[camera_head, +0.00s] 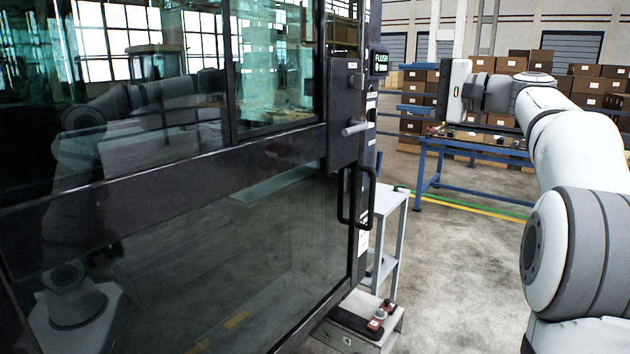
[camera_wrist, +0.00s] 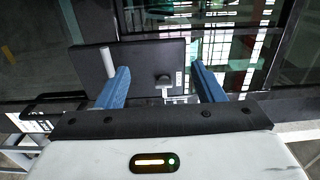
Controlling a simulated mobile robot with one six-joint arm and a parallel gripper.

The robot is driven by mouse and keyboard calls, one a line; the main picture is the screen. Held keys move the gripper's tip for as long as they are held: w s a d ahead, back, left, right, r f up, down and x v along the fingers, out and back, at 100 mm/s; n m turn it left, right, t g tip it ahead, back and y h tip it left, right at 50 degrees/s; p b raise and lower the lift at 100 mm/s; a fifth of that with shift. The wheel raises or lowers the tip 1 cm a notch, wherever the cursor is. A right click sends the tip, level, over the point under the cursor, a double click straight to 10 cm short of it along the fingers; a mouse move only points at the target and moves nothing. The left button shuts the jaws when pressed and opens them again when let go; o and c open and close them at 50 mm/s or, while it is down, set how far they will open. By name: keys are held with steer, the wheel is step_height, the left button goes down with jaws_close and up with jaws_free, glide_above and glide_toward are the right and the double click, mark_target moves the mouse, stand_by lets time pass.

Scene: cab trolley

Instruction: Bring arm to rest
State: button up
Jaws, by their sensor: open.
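My arm (camera_head: 575,150) reaches in from the right of the head view, bent, with its wrist held up at the back. My gripper (camera_head: 403,87) points left toward the cab's edge, its two blue fingers apart with nothing between them. In the wrist view my gripper (camera_wrist: 159,70) is also open and empty. Beyond the fingers there is a dark latch box (camera_wrist: 140,65) with a light peg (camera_wrist: 107,62) and a round knob. No contact between fingers and box shows.
A blue workbench (camera_head: 480,150) and stacked cartons (camera_head: 595,85) are behind. Floor between is clear.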

steer(key=s+a+f+g+h+p, duration=0.1)
steer(key=s+a+f+g+h, duration=0.15)
steer(key=s+a+f, duration=0.4)
steer(key=s+a+f+g+h+p, duration=0.1)
steer(key=s+f+g+h+p, duration=0.2)
steer(key=f, duration=0.6)
steer(key=s+d+f+n+g+h+p, duration=0.1)
steer(key=s+f+n+h, duration=0.6)
steer(key=s+f, duration=1.3)
steer(key=s+d+g+h, duration=0.1)
steer(key=s+d+h, duration=0.1)
steer(key=s, duration=0.1)
steer(key=shift+s+f, duration=0.15)
steer(key=shift+f, duration=0.15)
steer(key=shift+g, duration=0.25)
